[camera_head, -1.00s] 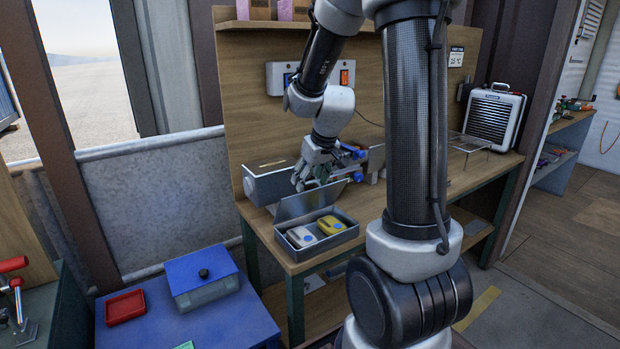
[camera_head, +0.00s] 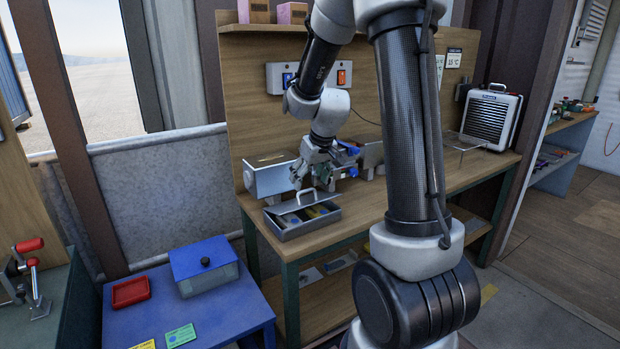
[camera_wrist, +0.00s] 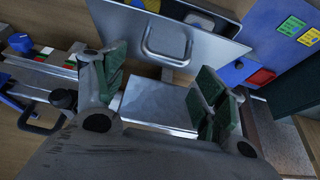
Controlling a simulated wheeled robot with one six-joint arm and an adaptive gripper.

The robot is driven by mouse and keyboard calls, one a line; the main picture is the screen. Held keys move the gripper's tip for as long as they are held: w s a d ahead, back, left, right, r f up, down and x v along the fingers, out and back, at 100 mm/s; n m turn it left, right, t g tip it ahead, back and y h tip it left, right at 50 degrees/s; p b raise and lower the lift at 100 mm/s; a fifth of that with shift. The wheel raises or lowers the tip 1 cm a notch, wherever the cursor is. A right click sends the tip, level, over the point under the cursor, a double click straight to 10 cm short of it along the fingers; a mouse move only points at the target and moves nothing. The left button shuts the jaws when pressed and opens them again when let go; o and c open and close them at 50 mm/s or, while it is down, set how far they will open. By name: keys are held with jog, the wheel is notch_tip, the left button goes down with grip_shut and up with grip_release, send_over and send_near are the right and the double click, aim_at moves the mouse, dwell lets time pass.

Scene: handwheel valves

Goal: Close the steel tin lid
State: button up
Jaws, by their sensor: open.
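The steel tin (camera_head: 312,227) stands near the front edge of the wooden workbench. Its lid (camera_head: 286,207), with a loop handle (camera_head: 305,194), is tilted forward partway over the tin. My gripper (camera_head: 308,182) is just behind and above the lid. In the wrist view the lid (camera_wrist: 212,47) and its handle (camera_wrist: 166,45) lie beyond my fingers (camera_wrist: 155,90), which are spread apart with nothing between them. I cannot tell whether a finger touches the lid.
A grey metal box (camera_head: 268,178) stands behind the tin, and blue-handled hardware (camera_head: 348,160) is right of my gripper. A heater (camera_head: 491,118) stands at the bench's right end. A lower blue table (camera_head: 225,310) holds a blue box (camera_head: 207,280) and a red tray (camera_head: 131,291).

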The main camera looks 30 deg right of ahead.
jog(key=shift+r, duration=0.1)
jog(key=v, duration=1.1)
jog(key=shift+s+r, duration=0.2)
jog(key=shift+r, duration=0.15)
